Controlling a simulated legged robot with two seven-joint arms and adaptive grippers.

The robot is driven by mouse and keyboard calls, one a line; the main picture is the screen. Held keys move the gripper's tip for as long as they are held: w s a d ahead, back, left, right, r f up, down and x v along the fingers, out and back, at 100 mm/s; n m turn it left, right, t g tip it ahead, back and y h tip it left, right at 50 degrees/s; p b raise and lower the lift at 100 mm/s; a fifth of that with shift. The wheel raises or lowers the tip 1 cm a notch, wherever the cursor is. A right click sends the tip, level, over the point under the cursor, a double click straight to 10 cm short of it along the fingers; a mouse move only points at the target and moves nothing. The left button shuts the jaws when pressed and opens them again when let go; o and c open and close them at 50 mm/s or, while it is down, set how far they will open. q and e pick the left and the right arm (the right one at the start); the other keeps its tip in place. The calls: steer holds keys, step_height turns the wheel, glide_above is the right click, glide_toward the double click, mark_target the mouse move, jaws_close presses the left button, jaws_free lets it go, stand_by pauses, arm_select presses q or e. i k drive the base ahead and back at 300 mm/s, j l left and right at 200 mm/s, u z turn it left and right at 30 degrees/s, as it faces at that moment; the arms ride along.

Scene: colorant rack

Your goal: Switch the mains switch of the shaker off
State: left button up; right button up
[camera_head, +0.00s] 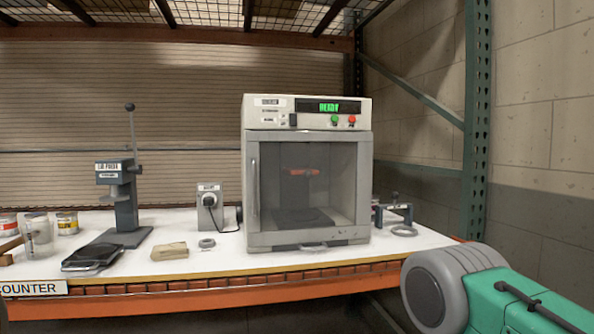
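The shaker (307,182) is a light grey cabinet with a closed clear door, standing on the white counter in the middle of the head view. Its top panel carries a lit green display (330,107) that appears to read READY. A small dark switch (293,119) sits on the panel's left part, beside small labels; its position is too small to tell. A green button (334,119) and a red button (351,119) are right of it. Neither gripper is in view; only a green and grey link of my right arm shows at the lower right.
On the counter (215,262) left of the shaker are a lid press (123,195), a socket box with a plug (210,206), a tan block (170,251) and several cans. A small clamp-like tool (395,210) stands right of it. A green rack post (476,120) rises farther right.

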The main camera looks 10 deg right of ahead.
mark_target(292, 118)
steer(key=i+j+z, duration=0.35)
steer(key=i+j, duration=0.2)
steer(key=i, duration=0.2)
steer(key=i+j+z, duration=0.3)
steer(key=i+j, duration=0.4)
